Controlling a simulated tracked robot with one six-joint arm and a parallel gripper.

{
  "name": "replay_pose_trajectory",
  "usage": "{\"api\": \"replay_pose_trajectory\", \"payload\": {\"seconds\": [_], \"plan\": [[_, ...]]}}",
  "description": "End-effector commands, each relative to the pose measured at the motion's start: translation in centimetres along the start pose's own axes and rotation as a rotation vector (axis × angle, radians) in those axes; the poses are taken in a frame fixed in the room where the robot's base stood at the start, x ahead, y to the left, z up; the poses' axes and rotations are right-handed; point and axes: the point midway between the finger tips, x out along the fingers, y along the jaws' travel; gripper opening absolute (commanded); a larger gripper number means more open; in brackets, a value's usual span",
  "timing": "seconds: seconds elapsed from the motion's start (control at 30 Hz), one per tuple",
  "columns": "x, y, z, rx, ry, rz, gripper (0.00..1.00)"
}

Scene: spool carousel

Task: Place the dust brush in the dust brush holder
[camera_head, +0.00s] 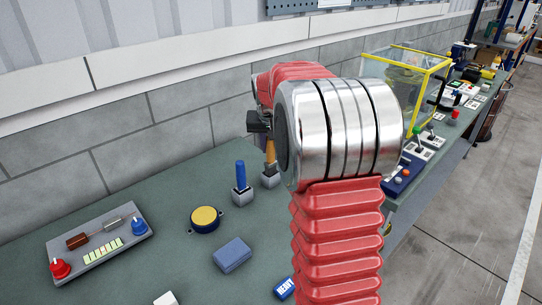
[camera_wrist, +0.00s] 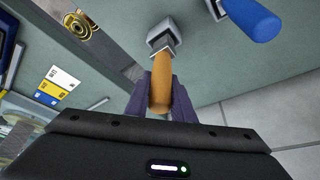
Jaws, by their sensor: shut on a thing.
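The dust brush (camera_head: 270,152) has an orange-brown handle and stands roughly upright on the bench, right of a blue-handled tool. Its lower end meets a small grey block-shaped holder (camera_head: 270,179). In the wrist view the dust brush (camera_wrist: 161,92) runs from between my fingers to a pale metal collar at the holder (camera_wrist: 163,32). I cannot tell how deep it sits in there. My gripper (camera_wrist: 162,84) is shut on the handle, one dark finger on each side. In the head view my gripper (camera_head: 259,122) is partly hidden behind my wrist.
The blue-handled tool (camera_head: 240,175) stands in its own grey holder (camera_head: 242,196) close on the left. A yellow-topped round device (camera_head: 205,218), a blue block (camera_head: 232,254) and a control panel (camera_head: 100,244) lie nearer. A yellow-framed case (camera_head: 408,62) stands behind my arm. The wall borders the bench.

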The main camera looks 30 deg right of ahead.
Motion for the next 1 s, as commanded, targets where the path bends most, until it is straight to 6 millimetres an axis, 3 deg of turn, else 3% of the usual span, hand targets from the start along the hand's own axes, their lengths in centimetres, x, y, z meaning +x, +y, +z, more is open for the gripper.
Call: {"api": "replay_pose_trajectory", "payload": {"seconds": [0.17,0.4,0.8,0.83,1.0], "plan": [[0.7,0.0,0.3,-0.001,0.0,0.0,0.0],[3.2,-0.1,1.4,-0.001,0.0,0.0,0.0],[3.6,-0.1,1.5,-0.001,0.0,-0.001,0.0],[3.6,-0.1,1.5,-0.002,0.0,-0.001,0.24],[3.6,-0.1,1.5,-0.002,0.0,-0.001,0.36]]}}
